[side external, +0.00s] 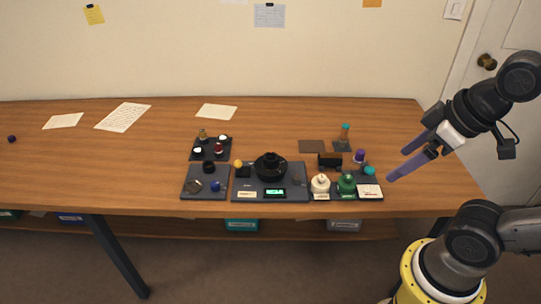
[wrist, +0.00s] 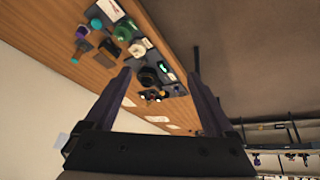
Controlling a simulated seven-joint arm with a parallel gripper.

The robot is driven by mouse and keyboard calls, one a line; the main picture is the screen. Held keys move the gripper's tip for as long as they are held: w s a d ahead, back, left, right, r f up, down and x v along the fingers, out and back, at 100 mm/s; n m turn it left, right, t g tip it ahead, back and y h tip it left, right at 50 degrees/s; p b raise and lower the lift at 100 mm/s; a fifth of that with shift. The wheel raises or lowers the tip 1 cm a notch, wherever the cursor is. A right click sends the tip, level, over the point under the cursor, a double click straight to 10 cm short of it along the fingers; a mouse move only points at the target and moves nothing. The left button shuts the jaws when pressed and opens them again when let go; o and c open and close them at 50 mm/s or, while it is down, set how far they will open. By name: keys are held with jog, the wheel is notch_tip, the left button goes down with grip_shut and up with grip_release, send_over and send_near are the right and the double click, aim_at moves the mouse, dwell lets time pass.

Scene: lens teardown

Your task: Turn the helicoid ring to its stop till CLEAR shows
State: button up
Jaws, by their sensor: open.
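The black helicoid ring (side external: 270,166) sits on a dark grey base plate (side external: 297,190) in the middle of the bench, and it also shows small in the wrist view (wrist: 149,76). A lit green display (side external: 274,193) is at the front of the plate; its text is too small to read. My gripper (side external: 396,164), with two long purple fingers, is open and empty at the right of the bench. It is raised and well apart from the ring. In the wrist view both fingers (wrist: 160,82) stand wide apart with nothing between them.
A cream bottle (side external: 320,184) and a green bottle (side external: 346,184) stand right of the ring. A teal-topped piece (side external: 345,136), a purple-topped piece (side external: 359,156) and a black box (side external: 330,160) are behind. Dark trays (side external: 190,188) with small parts lie left. The bench's left half is mostly clear.

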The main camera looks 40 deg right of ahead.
jog(key=w+r+n, duration=0.6)
jog(key=r+n, duration=0.1)
jog(key=n+g, duration=0.5)
jog(key=n, duration=0.4)
send_over(271, 157)
notch_tip(271, 157, down, 13)
notch_tip(271, 157, down, 14)
jog(key=shift+w+f, duration=0.1)
jog(key=shift+f, duration=0.1)
jog(key=c, duration=1.4)
